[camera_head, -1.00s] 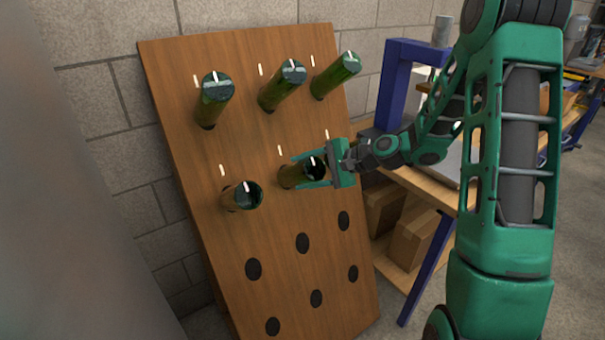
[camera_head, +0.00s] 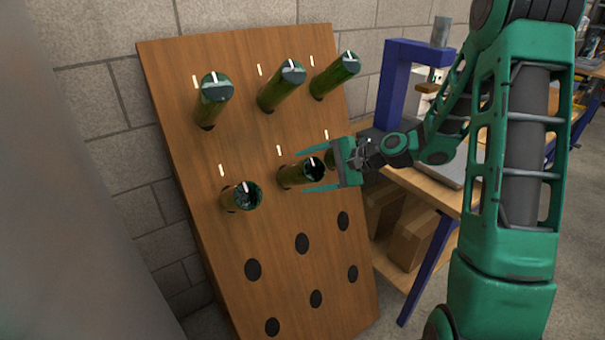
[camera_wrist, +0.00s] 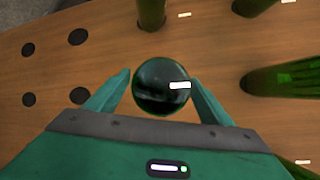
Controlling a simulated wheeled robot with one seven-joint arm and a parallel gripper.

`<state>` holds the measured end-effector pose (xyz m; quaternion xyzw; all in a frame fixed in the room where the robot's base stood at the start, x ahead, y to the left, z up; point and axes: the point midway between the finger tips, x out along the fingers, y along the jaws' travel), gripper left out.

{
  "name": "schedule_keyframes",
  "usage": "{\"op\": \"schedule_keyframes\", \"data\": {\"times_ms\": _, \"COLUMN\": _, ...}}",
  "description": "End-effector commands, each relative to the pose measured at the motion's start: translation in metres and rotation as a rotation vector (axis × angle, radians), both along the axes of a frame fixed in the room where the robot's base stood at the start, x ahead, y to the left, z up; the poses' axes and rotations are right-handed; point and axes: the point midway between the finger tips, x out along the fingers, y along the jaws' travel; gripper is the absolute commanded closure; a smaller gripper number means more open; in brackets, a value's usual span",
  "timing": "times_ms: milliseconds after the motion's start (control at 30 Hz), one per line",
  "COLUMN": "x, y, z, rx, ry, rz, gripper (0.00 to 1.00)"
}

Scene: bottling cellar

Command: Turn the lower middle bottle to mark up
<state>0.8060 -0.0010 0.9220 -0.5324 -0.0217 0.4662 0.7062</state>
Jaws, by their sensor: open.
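The lower middle bottle (camera_head: 292,175) is green and sticks out of the wooden rack (camera_head: 215,140) in its second row. The white mark on its dark end points up, roughly in line with the white tick on the board above it. In the wrist view the bottle's round end (camera_wrist: 155,92) lies between the fingers, its mark toward the right, the side of the filled upper row. My gripper (camera_head: 318,171) is open, one finger above and one below the bottle's outer end, with gaps to both.
Three bottles fill the top row. The lower left bottle (camera_head: 241,197) is beside this one; the lower right bottle (camera_head: 331,158) is mostly hidden behind my gripper. Empty holes lie below. A workbench with a blue frame (camera_head: 391,85) stands at right.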

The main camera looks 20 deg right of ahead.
Motion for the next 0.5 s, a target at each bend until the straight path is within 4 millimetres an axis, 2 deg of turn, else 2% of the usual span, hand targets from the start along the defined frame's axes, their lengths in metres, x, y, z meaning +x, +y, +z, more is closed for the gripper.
{"op": "schedule_keyframes", "data": {"times_ms": 300, "x": -0.032, "y": -0.042, "z": 0.027, "rx": 0.000, "ry": 0.000, "rz": -0.005, "gripper": 0.25}}
{"op": "schedule_keyframes", "data": {"times_ms": 500, "x": -0.045, "y": -0.056, "z": 0.037, "rx": 0.000, "ry": 0.001, "rz": -0.003, "gripper": 0.25}}
